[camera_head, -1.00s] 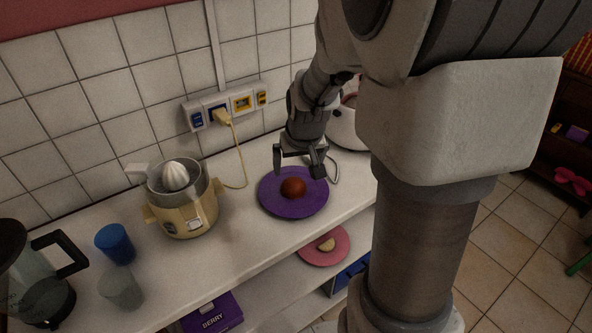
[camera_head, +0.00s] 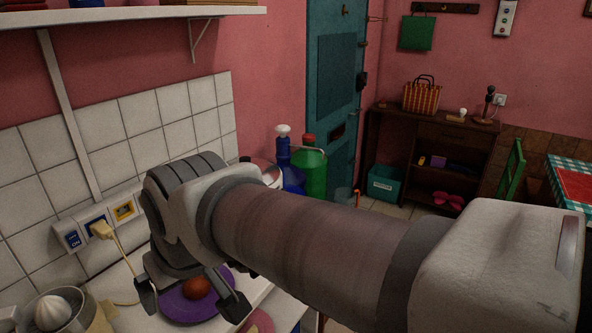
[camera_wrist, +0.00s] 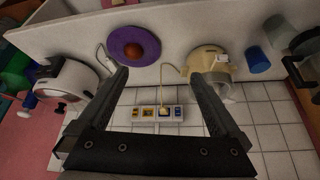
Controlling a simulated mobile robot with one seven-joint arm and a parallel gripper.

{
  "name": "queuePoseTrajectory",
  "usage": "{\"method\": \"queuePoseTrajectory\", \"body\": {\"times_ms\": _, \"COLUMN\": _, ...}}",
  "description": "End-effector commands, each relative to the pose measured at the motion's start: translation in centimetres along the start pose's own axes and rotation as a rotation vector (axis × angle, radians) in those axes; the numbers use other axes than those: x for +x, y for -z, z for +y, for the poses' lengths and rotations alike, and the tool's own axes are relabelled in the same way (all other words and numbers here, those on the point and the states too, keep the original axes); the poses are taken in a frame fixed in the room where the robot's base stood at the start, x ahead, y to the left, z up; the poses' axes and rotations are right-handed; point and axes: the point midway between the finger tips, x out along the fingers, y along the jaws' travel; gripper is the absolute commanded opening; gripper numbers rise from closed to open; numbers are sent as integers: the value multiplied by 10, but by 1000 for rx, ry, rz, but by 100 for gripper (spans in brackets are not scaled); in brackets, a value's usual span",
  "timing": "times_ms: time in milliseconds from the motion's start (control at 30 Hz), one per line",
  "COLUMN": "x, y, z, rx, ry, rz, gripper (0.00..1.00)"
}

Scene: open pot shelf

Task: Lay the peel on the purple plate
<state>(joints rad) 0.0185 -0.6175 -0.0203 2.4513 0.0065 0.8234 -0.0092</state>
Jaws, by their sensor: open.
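The purple plate (camera_head: 178,308) lies on the white counter, and a round red-brown fruit (camera_head: 196,287) sits on it. Both also show in the wrist view, the plate (camera_wrist: 120,38) and the fruit (camera_wrist: 134,50). My gripper (camera_head: 191,300) is open and empty; its fingers appear either side of the fruit in the head view. In the wrist view my gripper (camera_wrist: 159,75) points past the plate, with nothing between the fingers. I cannot make out a peel clearly.
A cream juicer (camera_wrist: 207,60) and a blue cup (camera_wrist: 257,60) stand on the counter. A socket strip (camera_head: 97,226) with a yellow plug is on the tiled wall. Green and blue bottles (camera_head: 312,172) stand beyond.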

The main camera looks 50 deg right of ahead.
Motion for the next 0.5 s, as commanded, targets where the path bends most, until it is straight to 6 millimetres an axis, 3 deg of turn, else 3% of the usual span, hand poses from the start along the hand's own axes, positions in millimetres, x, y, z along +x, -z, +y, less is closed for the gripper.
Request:
{"method": "queuePoseTrajectory", "body": {"times_ms": 200, "x": -16, "y": -26, "z": -7, "rx": -28, "ry": 0, "rz": 7, "gripper": 100}}
{"method": "queuePoseTrajectory", "body": {"times_ms": 500, "x": -18, "y": -30, "z": -8, "rx": -32, "ry": 0, "rz": 6, "gripper": 100}}
